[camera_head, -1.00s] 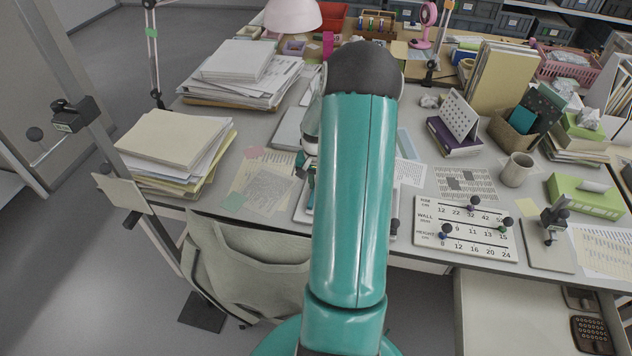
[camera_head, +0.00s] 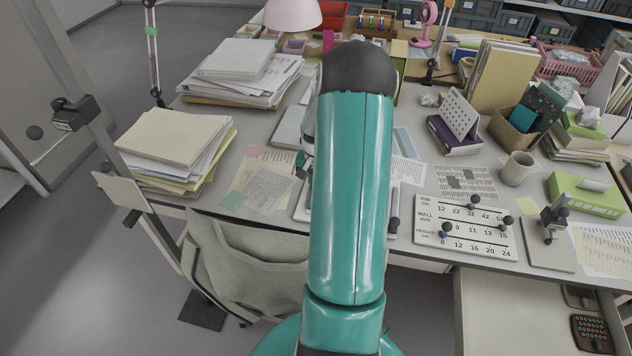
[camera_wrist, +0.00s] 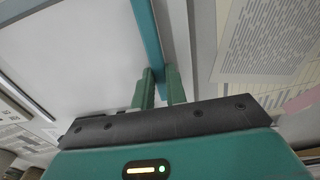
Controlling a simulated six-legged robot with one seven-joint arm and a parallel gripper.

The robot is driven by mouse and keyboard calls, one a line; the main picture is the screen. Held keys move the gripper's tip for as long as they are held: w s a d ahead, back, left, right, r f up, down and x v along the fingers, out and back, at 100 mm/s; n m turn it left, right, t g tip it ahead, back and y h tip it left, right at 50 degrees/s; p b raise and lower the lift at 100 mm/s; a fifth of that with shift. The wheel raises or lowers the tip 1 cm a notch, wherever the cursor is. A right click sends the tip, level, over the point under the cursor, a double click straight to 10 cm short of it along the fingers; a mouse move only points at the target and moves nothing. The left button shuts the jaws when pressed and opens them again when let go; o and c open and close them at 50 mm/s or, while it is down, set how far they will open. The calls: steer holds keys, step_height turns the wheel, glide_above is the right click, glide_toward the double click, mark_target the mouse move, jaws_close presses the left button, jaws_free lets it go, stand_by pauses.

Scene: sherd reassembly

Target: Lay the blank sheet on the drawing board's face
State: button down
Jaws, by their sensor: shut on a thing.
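In the wrist view my gripper (camera_wrist: 156,88) is shut, its two green fingers close together on the near end of a narrow teal strip (camera_wrist: 149,38). A large, plain white surface (camera_wrist: 75,55) with a pale rim lies left of the strip. I cannot tell whether it is the blank sheet or the drawing board's bare face, nor whether the strip belongs to it.
A stack of papers (camera_head: 172,140) and a printed sheet (camera_head: 265,188) lie left of my arm. A number board with knobs (camera_head: 466,228), a mug (camera_head: 516,168) and a purple book (camera_head: 452,138) are to the right. An open drawer (camera_head: 525,310) sticks out below.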

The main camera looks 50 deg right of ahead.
steer(key=c, duration=0.9)
jaws_free()
steer(key=shift+o, duration=0.2)
steer(key=shift+r, duration=3.45)
